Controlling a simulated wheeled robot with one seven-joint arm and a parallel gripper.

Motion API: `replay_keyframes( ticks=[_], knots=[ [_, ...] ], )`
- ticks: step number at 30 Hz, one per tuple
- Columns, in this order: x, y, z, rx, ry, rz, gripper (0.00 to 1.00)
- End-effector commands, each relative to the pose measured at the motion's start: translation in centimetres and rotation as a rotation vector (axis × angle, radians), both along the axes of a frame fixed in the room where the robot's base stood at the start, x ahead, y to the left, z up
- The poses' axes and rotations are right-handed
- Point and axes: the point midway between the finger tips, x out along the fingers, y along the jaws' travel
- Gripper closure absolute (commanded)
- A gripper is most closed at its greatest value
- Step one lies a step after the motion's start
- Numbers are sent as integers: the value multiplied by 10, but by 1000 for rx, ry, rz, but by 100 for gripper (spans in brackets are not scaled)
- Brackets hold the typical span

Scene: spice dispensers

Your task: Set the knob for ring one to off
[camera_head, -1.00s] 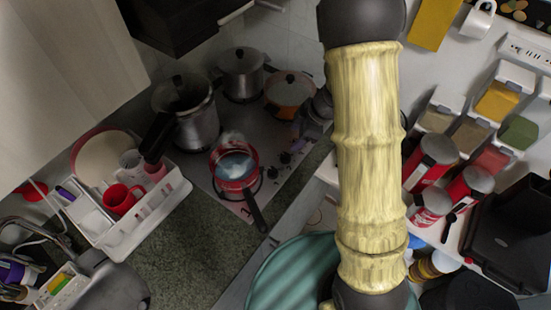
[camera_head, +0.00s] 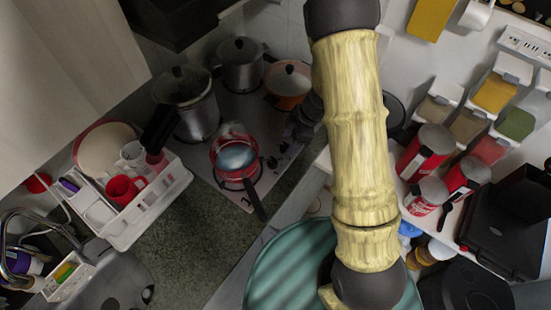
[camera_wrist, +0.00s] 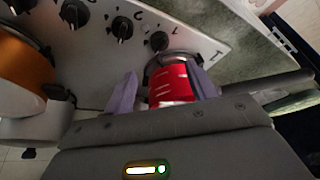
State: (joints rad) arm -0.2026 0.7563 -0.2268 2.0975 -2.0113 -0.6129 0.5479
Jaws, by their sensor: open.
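The white stove panel (camera_wrist: 95,60) carries a row of black knobs and printed numerals. The knob nearest the numeral 1 (camera_wrist: 160,41) is in the upper middle of the wrist view, just beyond my fingertips. My gripper (camera_wrist: 165,88) is open. Its two purple-grey fingers stand apart, with a red pot (camera_wrist: 172,86) showing between them; I cannot tell whether they touch it. In the head view, small black knobs (camera_head: 272,163) show on the panel, and my gripper is hidden behind my arm. The exact pointer angle of the knob is too small to read.
The red pot (camera_head: 235,158) sits on the front burner, its black handle (camera_head: 256,205) reaching toward the counter edge. An orange pot (camera_head: 288,82) and steel pots (camera_head: 241,65) stand behind. A dish rack (camera_head: 150,210) is at left. Red canisters (camera_head: 425,150) stand at right.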

Motion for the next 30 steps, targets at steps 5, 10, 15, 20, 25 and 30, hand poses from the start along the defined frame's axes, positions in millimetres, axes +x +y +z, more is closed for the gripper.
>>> replay_keyframes(
  ticks=[5, 10, 15, 20, 25, 30],
  knots=[
    [-1, 12, -31, 0, 4, -1, 43],
    [-1, 23, -59, 1, 4, -2, 43],
    [-1, 35, -86, 1, 4, -2, 43],
    [-1, 43, -104, 0, 2, -1, 43],
    [-1, 45, -110, 0, -1, -1, 43],
    [-1, 45, -110, 0, -1, 0, 43]
  ],
)
